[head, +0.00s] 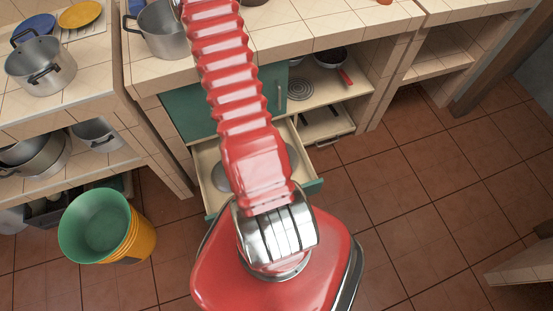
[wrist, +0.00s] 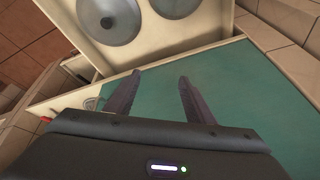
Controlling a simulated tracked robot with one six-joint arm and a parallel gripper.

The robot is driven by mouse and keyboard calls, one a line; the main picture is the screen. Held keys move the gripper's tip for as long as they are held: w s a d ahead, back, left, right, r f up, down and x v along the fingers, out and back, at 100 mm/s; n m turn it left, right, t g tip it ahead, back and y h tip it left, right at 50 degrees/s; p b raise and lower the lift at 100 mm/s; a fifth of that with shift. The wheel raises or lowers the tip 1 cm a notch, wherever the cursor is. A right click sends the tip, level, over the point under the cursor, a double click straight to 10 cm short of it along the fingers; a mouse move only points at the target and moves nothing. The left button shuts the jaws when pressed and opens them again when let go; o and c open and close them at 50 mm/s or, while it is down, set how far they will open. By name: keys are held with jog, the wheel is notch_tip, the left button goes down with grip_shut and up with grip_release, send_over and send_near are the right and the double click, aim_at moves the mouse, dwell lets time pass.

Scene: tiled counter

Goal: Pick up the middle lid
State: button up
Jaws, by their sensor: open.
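My gripper (wrist: 160,75) is open and empty, its two dark fingers apart over a green panel in the wrist view. Beyond the fingertips is an open, pale drawer (wrist: 144,48) holding round grey metal lids. One lid (wrist: 109,18) lies at the upper left and another (wrist: 178,8) is cut by the top edge. Neither touches the fingers. In the head view the drawer (head: 207,197) is pulled out under my red arm, with parts of a lid (head: 221,178) on its left and a lid (head: 290,157) on its right. My arm hides the drawer's middle; my gripper is outside this view.
The tiled counter (head: 285,35) bears a steel pot (head: 162,30). A green bucket (head: 97,222) stacked with yellow ones stands on the floor at left. A pan (head: 331,62) is on the open shelf. The tiled floor (head: 430,200) at right is mostly clear.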

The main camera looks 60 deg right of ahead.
jog(key=s+d+f+m+g, duration=0.2)
jog(key=s+f+m, duration=0.1)
jog(key=s+f, duration=1)
jog(key=shift+s+f+h, duration=0.25)
jog(key=shift+h, duration=0.15)
jog(key=shift+x, duration=4.35)
jog(key=shift+x, duration=2.55)
jog(key=shift+a, duration=0.15)
grip_shut()
